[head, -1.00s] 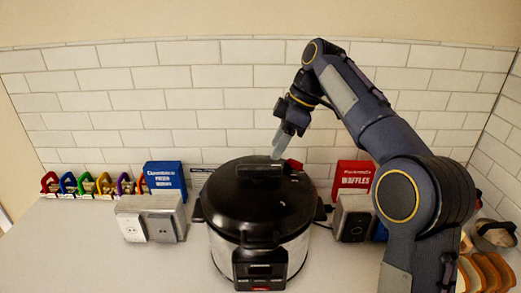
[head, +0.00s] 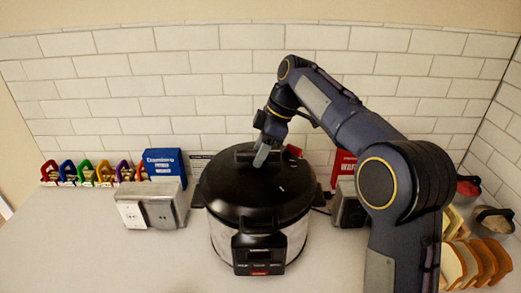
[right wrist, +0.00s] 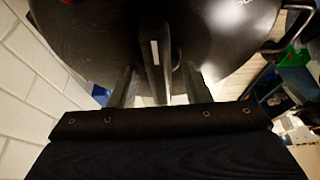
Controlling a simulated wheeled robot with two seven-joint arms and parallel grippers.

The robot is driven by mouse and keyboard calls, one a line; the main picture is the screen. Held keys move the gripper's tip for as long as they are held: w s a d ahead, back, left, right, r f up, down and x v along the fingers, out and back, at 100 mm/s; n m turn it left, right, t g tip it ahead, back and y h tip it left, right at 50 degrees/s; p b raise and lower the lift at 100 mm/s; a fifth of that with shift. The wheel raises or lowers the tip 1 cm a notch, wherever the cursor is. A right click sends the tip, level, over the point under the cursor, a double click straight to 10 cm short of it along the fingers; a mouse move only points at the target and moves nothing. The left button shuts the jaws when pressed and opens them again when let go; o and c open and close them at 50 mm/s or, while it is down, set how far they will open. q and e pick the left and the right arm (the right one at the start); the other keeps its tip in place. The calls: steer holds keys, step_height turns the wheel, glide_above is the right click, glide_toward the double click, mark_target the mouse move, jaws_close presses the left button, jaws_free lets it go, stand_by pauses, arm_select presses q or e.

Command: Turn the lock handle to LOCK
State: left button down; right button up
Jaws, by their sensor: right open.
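A black pressure cooker (head: 285,190) with a domed lid and steel sides stands on the counter in the middle of the head view. Its black lock handle (head: 243,150) is on top of the lid, partly hidden by my right gripper (head: 262,156). In the right wrist view, the handle (right wrist: 153,50), with a pale mark on it, lies between the two open fingers of my right gripper (right wrist: 159,72), with a gap visible on each side. I cannot read any lock label. My left gripper is not in view.
A metal outlet box (head: 150,206) and a blue box (head: 165,162) stand left of the cooker. Another outlet box (head: 346,205) and a red box (head: 344,165) are on the right, partly behind my right arm. Bread slices (head: 478,262) lie far right. The counter's left front is clear.

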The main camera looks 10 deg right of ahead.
jaws_close()
steer(key=m+t, duration=0.1)
steer(key=m, duration=0.2)
steer(key=m+t+h, duration=0.1)
steer(key=m, duration=0.2)
steer(key=shift+s+a+b, duration=0.1)
steer(key=shift+s+b, duration=0.05)
steer(key=shift+b, duration=0.15)
steer(key=m+h, duration=0.1)
steer(key=m, duration=0.2)
steer(key=m+t+h, duration=0.1)
steer(key=m, duration=0.1)
steer(key=shift+a+m+t+p, duration=0.1)
steer(key=shift+m+t+p, duration=0.2)
steer(key=shift+m+p, duration=0.1)
stand_by(0.4)
jaws_free()
